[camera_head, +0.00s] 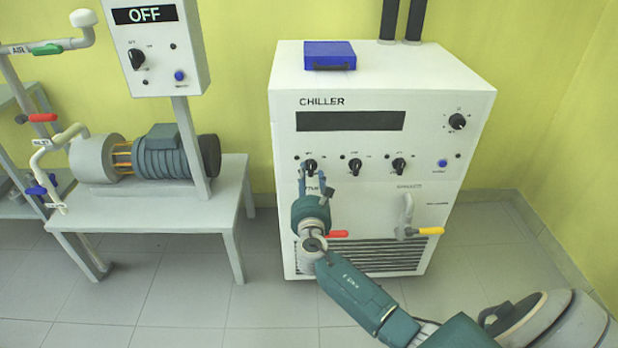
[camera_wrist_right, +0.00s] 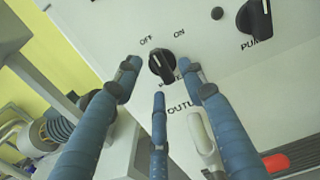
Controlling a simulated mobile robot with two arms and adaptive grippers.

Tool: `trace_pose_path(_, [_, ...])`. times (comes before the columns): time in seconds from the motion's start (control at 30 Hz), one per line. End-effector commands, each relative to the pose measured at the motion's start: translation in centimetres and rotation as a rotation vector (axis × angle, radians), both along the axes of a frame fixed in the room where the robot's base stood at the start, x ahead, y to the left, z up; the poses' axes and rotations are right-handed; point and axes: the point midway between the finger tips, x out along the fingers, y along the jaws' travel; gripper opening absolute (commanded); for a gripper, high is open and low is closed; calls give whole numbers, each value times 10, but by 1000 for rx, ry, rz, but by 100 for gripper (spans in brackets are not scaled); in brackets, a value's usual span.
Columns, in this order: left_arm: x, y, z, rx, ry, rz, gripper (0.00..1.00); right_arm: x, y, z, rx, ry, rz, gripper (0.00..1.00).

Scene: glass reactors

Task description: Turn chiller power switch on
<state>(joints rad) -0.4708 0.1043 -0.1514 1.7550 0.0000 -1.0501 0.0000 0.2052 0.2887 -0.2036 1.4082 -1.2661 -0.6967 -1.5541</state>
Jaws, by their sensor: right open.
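The white chiller (camera_head: 380,90) stands right of centre in the head view, with a dark blank display. Its power switch (camera_head: 310,166) is the leftmost black knob in the row under the display. In the right wrist view the power switch (camera_wrist_right: 162,66) sits below the OFF and ON labels, its ridge slanting toward the OFF side. My right gripper (camera_head: 314,180) is at the panel just below the switch. In the wrist view its three blue fingers (camera_wrist_right: 158,80) are spread open around the knob's left, right and lower sides. Contact cannot be told. The POWER label is partly hidden. My left gripper is out of view.
Two more knobs (camera_head: 355,166) (camera_head: 399,166) sit right of the switch. A red-handled valve (camera_head: 337,234) and a yellow-handled valve (camera_head: 431,231) stick out below. A blue box (camera_head: 330,55) lies on top. A pump table (camera_head: 150,208) with an OFF control box (camera_head: 155,50) stands left.

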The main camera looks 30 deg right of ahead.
Motion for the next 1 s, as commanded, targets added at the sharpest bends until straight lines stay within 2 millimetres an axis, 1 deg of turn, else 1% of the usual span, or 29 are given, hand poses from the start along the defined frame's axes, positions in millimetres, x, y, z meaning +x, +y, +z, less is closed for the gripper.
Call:
trace_pose_path(0.1, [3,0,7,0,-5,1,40,10,-6,-1,1,-1,0,41])
trace_pose_path(0.2, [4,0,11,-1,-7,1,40,14,-9,-1,1,0,0,41])
trace_pose_path(0.47, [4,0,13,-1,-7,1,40,15,-9,0,1,0,0,41])
trace_pose_path(0.57, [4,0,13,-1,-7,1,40,14,-9,0,1,0,1,23])
trace_pose_path(0.6, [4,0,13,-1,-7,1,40,14,-9,0,1,0,1,15])
trace_pose_path(0.67, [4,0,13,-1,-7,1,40,14,-9,-1,1,0,1,3])
trace_pose_path(0.7, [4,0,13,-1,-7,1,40,14,-9,-1,1,0,1,0])
trace_pose_path(1.0, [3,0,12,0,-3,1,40,14,-9,-1,25,-14,1,0])
